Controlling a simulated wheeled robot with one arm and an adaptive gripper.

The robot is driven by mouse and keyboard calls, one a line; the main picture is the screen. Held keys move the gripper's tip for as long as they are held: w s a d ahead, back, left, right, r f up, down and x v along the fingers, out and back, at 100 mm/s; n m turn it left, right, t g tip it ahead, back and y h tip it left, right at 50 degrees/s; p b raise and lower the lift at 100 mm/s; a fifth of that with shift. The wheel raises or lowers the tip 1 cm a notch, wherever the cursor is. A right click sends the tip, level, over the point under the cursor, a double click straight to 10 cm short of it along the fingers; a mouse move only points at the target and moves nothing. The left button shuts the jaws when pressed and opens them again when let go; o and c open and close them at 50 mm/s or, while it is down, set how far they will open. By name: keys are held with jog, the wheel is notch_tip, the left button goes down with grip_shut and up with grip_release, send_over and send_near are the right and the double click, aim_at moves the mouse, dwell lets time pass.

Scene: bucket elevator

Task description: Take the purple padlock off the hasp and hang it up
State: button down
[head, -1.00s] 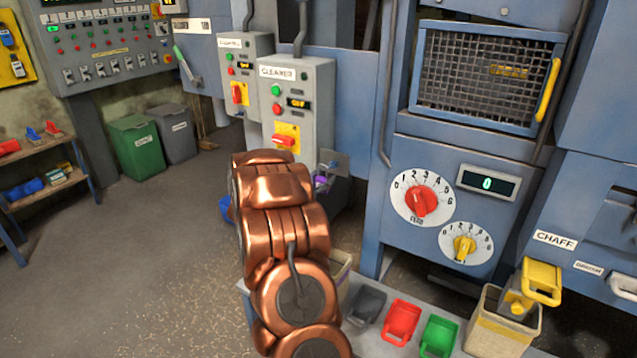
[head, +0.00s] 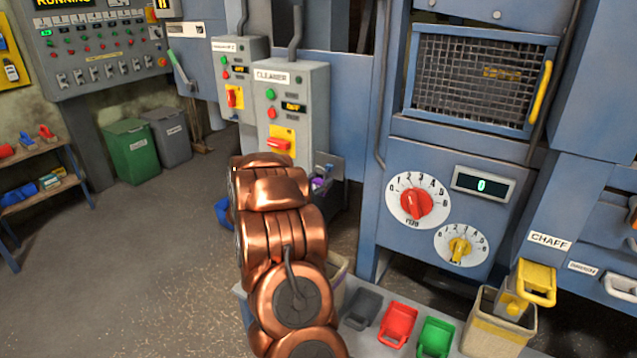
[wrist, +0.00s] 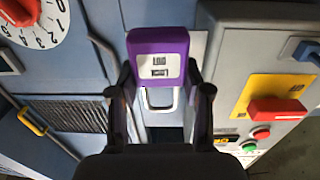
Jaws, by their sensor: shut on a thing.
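The purple padlock (wrist: 158,45) is between the two dark fingers of my gripper (wrist: 160,78) in the wrist view. The gripper is shut on its body. Its pale U-shaped shackle (wrist: 160,108) points toward the bottom of that view, in front of blue-grey panels. I cannot tell whether the shackle passes through anything. In the head view a small part of the purple padlock (head: 318,183) shows just past my copper arm, beside a grey plate (head: 330,163). My arm hides the gripper there. I cannot make out the hasp clearly.
The grey CLEANER box (head: 290,95) with a red handle stands left of the padlock; it also shows in the wrist view (wrist: 265,60). A yellow board (head: 8,75) with padlock-like items is at far left. Scoops (head: 398,325) and a bin stand low right. Floor at left is clear.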

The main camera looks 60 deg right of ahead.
jog(key=shift+d, duration=0.15)
jog(key=shift+d+p, duration=0.55)
jog(key=shift+d, duration=1.05)
jog(key=shift+w+f+b, duration=0.1)
jog(key=shift+f+b, duration=0.2)
jog(key=shift+f, duration=0.5)
jog(key=shift+c, duration=2.1)
grip_release()
jog(key=shift+a, duration=0.1)
jog(key=a, duration=0.9)
jog(key=shift+s+a+f+b, duration=0.25)
jog(key=shift+a+f+b, duration=0.05)
jog(key=shift+a, duration=0.1)
